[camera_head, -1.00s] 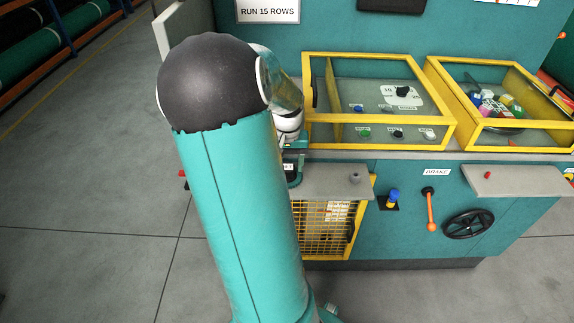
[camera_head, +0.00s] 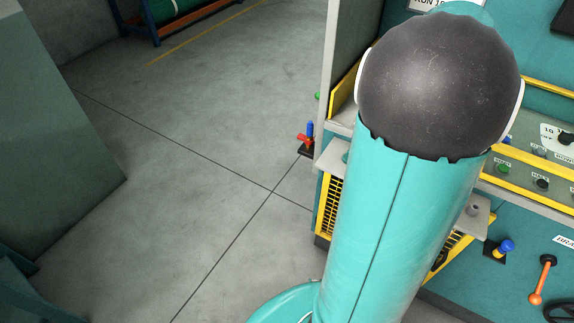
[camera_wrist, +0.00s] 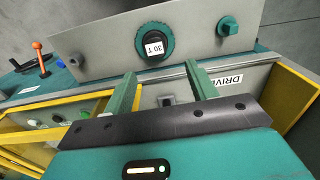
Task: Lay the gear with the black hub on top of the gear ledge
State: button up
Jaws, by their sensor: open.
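In the wrist view, a round gear (camera_wrist: 154,44) with a dark centre, teal at its edge and a white "30 T" label lies on a flat grey ledge (camera_wrist: 100,33). I take these for the task's gear and ledge. My gripper (camera_wrist: 160,69) is open, with its two green fingers spread apart. The gear shows just beyond the fingertips, between their directions; I cannot tell whether they touch it. In the head view, my arm hides my gripper and the gear. Parts of the grey ledge (camera_head: 482,216) show beside the arm.
A teal knob (camera_wrist: 228,26) stands on the ledge. A grey square peg (camera_wrist: 165,100) is near a label beginning "DRIVE" (camera_wrist: 228,81). A blue-topped lever (camera_head: 499,248) and an orange-ended brake lever (camera_head: 543,280) stick out at right. The floor (camera_head: 190,190) at left is clear.

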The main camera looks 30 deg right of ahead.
jog(key=w+a+r+n+t, duration=0.1)
jog(key=w+a+r+n, duration=0.15)
jog(key=a, duration=0.45)
jog(key=w+a+r+n+t, duration=0.1)
jog(key=w+a+n, duration=0.15)
jog(key=a, duration=0.55)
jog(key=w+a+r+n+t, duration=0.1)
jog(key=w+a, duration=0.2)
jog(key=a, duration=0.4)
jog(key=s+a+n+t, duration=0.1)
jog(key=s+a+n, duration=0.1)
jog(key=a, duration=0.7)
jog(key=s+a+r+n+t, duration=0.1)
jog(key=a+n, duration=0.3)
jog(key=a, duration=0.5)
jog(key=shift+s+a, duration=0.25)
jog(key=shift+s, duration=0.35)
jog(key=c, duration=0.5)
jog(key=shift+o, duration=0.2)
jog(key=shift+d, duration=0.1)
jog(key=shift+d, duration=0.1)
